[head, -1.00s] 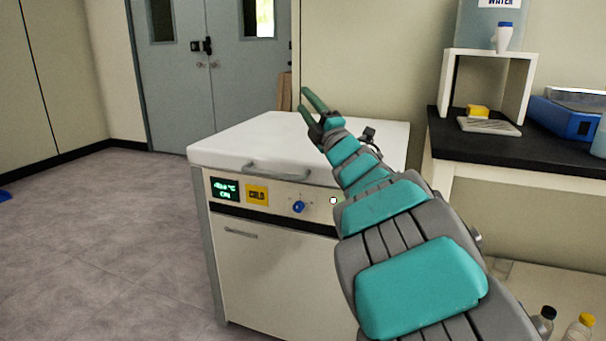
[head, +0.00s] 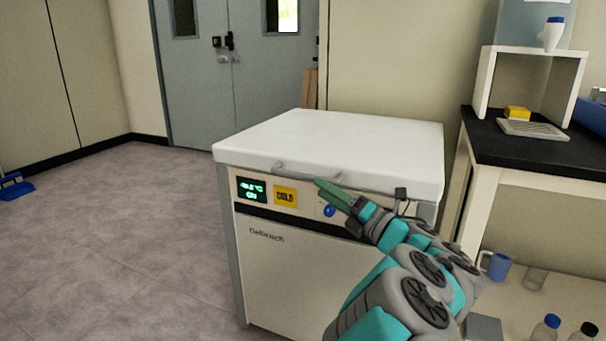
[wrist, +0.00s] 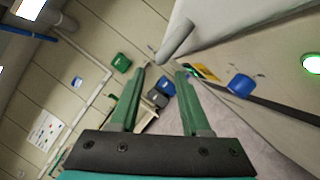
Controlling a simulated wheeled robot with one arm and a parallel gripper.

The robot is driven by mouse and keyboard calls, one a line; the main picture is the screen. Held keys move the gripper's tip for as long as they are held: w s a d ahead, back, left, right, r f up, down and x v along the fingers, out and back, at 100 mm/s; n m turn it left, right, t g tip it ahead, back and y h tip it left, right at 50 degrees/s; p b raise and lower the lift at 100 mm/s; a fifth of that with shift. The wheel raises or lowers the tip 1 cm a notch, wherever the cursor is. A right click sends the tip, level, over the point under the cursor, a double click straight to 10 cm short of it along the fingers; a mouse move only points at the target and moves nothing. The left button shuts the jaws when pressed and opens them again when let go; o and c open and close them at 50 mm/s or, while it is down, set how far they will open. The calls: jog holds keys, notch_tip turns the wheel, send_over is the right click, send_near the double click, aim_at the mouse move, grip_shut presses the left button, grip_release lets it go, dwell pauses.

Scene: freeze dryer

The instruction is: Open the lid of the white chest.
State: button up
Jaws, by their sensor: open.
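The white chest (head: 290,275) stands on the floor with its white lid (head: 335,140) shut. A grey bar handle (head: 290,172) runs along the lid's front edge. The front panel has a green-lit display, a yellow COLD label and a blue knob. My gripper (head: 322,186) is in front of the lid's front edge, near the right part of the handle, and hides part of it. In the wrist view my gripper (wrist: 161,72) is open with nothing between its green fingers. The handle (wrist: 176,40) shows just beyond the fingertips; I cannot tell whether they touch.
A black-topped bench (head: 535,150) with a white stand (head: 485,85) is right of the chest. A blue mug (head: 497,266) and bottles are on its lower shelf. The floor left of the chest is clear, with a blue dustpan (head: 15,188) far left.

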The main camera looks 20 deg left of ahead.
aim_at(302, 176)
jog(key=shift+x, duration=3.8)
grip_shut()
